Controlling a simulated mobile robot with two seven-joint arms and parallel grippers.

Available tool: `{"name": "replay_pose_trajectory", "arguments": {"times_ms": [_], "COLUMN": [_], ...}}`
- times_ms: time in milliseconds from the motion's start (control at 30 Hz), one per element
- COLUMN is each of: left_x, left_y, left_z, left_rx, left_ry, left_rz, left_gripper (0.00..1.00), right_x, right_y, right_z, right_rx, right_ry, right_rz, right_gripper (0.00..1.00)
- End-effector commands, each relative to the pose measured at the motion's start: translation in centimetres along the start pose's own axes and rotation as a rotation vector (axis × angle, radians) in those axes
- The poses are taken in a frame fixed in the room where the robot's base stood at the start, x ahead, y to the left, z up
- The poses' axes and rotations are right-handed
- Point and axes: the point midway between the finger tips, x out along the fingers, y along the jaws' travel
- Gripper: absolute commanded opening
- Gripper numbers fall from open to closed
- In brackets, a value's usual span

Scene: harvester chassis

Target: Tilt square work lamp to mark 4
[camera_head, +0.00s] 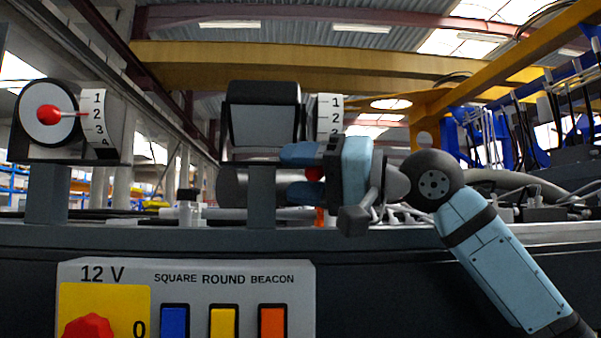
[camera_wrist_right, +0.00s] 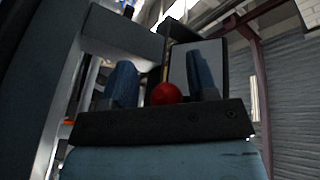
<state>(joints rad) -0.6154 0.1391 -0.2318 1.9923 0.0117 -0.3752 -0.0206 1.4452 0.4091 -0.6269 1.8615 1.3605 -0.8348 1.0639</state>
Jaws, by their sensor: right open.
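The square work lamp (camera_head: 264,112) is a dark box with a grey front, on a post behind the panel. My right gripper (camera_head: 288,174) points left below the lamp, fingers apart. A red ball knob (camera_head: 315,174) shows between the fingers. In the right wrist view the red knob (camera_wrist_right: 165,94) lies between the two blue fingers (camera_wrist_right: 162,82), without clear contact. My left gripper is out of view.
A round lamp (camera_head: 42,125) with a red knob and a pointer near mark 2 on its scale stands at left. A 12 V panel (camera_head: 200,300) with blue, yellow and orange switches is below. A dark rail (camera_head: 400,236) runs under my right arm.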

Motion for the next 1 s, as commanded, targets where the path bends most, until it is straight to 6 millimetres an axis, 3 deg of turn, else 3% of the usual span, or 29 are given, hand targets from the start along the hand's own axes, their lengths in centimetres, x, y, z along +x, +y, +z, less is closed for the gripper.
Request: {"name": "replay_pose_trajectory", "arguments": {"times_ms": [233, 700, 1000], "left_x": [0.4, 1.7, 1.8], "left_y": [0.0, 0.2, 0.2], "left_z": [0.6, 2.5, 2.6], "left_rx": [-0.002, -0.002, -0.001], "left_ry": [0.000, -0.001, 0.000], "left_rz": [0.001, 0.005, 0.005], "left_gripper": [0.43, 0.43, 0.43], "right_x": [-1.9, -11.8, -13.8], "right_y": [0.2, 0.3, 0.2], "right_z": [0.1, 0.0, -0.1], "right_rx": [-0.001, 0.001, 0.001], "right_ry": [0.002, 0.001, -0.001], "right_rz": [0.000, 0.002, 0.001], "right_gripper": [0.53, 0.53, 0.53]}}
